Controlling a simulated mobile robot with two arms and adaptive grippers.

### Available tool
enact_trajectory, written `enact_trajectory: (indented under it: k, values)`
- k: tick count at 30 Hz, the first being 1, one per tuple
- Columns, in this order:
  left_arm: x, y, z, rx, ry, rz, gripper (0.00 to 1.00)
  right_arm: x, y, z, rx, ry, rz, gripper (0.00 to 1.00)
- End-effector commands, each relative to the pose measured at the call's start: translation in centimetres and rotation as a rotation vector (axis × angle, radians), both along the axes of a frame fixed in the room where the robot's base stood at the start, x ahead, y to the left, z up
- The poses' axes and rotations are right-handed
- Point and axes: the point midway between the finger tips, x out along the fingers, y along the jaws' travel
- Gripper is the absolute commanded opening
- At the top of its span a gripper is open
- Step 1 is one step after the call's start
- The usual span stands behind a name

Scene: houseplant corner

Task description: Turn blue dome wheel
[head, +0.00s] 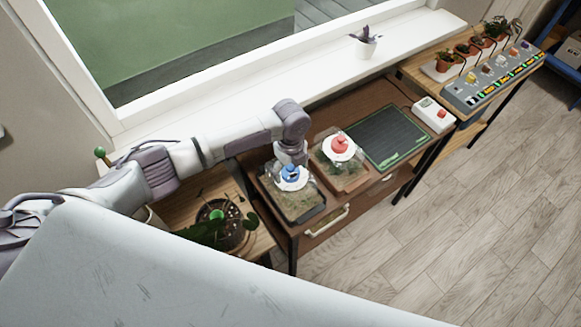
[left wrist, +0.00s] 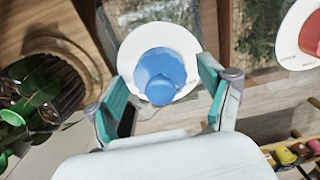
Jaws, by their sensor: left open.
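The blue dome wheel (head: 291,173) sits on a white disc on top of a clear terrarium (head: 297,203) with green growth inside. In the left wrist view the blue wheel (left wrist: 160,76) lies between the two teal finger pads of my left gripper (left wrist: 165,95). The fingers are open, with a gap on each side of the blue wheel. In the head view my left gripper (head: 291,158) points down just above the wheel, and its fingers are hard to make out. My right gripper is not in view.
A terrarium with a red wheel (head: 340,144) stands close on the right. A potted plant (head: 222,225) stands on the left. A dark green mat (head: 388,136) lies right of the red one. A window sill (head: 260,88) runs behind the table.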

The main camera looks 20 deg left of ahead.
Motion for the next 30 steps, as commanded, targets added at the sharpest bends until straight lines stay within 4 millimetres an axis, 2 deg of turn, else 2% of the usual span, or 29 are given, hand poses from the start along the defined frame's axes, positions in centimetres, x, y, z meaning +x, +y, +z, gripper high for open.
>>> enact_trajectory:
  k: [1, 5, 15, 16, 23, 30]
  values:
    - [0.0, 0.0, 0.0, 0.000, 0.000, 0.000, 0.80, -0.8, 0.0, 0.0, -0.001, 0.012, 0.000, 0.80]
    - [0.0, 0.0, 0.0, 0.000, 0.000, 0.000, 0.79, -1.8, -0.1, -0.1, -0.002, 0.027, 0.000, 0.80]
    - [0.0, 0.0, 0.0, 0.001, 0.001, 0.001, 0.22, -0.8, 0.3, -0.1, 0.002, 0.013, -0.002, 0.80]
    - [0.0, 0.0, 0.0, 0.001, 0.001, 0.001, 0.20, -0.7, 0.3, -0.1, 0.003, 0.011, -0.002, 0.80]
    - [0.0, 0.0, 0.1, 0.001, 0.001, 0.023, 0.20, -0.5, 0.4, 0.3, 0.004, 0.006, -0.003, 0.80]
    - [0.0, 0.0, 0.3, 0.000, 0.001, 0.138, 0.20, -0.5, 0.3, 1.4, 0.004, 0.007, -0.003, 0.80]
